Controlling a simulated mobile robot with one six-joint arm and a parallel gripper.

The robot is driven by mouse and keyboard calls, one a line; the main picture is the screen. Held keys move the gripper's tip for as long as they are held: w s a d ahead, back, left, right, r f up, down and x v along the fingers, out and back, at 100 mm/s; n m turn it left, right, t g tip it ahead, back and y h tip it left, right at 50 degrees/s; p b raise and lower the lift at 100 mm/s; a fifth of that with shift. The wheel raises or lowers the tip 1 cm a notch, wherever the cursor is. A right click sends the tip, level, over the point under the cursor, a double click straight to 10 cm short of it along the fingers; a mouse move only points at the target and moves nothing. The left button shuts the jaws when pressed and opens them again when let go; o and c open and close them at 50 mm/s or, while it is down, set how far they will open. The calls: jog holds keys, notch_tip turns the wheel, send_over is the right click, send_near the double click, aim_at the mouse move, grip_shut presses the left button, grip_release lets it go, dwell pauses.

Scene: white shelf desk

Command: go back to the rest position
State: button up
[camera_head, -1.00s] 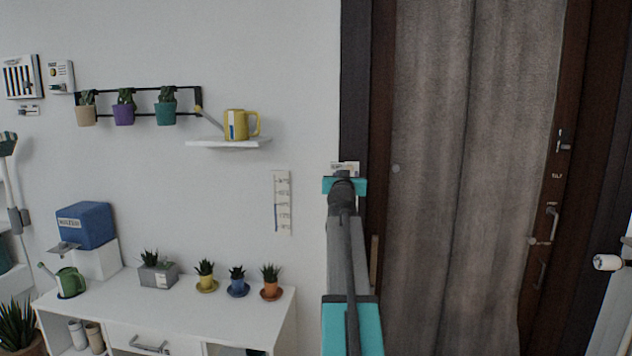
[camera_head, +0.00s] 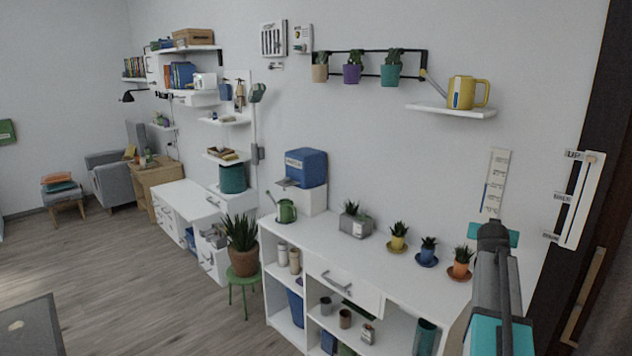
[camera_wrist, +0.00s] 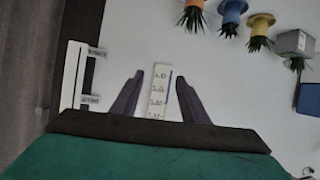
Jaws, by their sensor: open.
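My gripper (camera_wrist: 160,95) is open and empty in the wrist view, its two dark fingers spread apart. The white wall strip with markings (camera_wrist: 158,88) shows between the fingers, on the wall beyond them. In the head view my arm reaches up from the lower right, with its end (camera_head: 493,232) in front of the wall, just below the same strip (camera_head: 495,182). The fingers themselves are hard to make out in the head view.
The white shelf desk (camera_head: 345,262) stands left of my arm, carrying small potted plants (camera_head: 398,236), a grey planter (camera_head: 355,224) and a green watering can (camera_head: 286,211). A wall shelf (camera_head: 450,111) holds a yellow can (camera_head: 467,92). Open wooden floor (camera_head: 130,270) lies at left.

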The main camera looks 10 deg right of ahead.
jog(key=a+f+n+g+y, duration=0.3)
jog(key=a+f+y, duration=0.2)
jog(key=a+f, duration=1.65)
jog(key=s+a+f+n+g+y, duration=0.2)
jog(key=s+a+f, duration=0.3)
jog(key=a+f, duration=0.45)
jog(key=s+a+f+n+g+y, duration=0.15)
jog(key=s+a+f, duration=0.4)
jog(key=a, duration=0.65)
jog(key=s+a+f+n+g, duration=0.25)
jog(key=s+a+f, duration=0.35)
jog(key=s+a, duration=0.3)
jog(key=s+f+g, duration=0.3)
jog(key=s+f, duration=0.6)
jog(key=s, duration=0.3)
jog(key=s+f+g, duration=0.3)
jog(key=s+f, duration=0.6)
jog(key=s, duration=0.4)
jog(key=shift+s+a+f+m, duration=0.2)
jog(key=shift+a+m, duration=0.1)
jog(key=shift+y, duration=0.25)
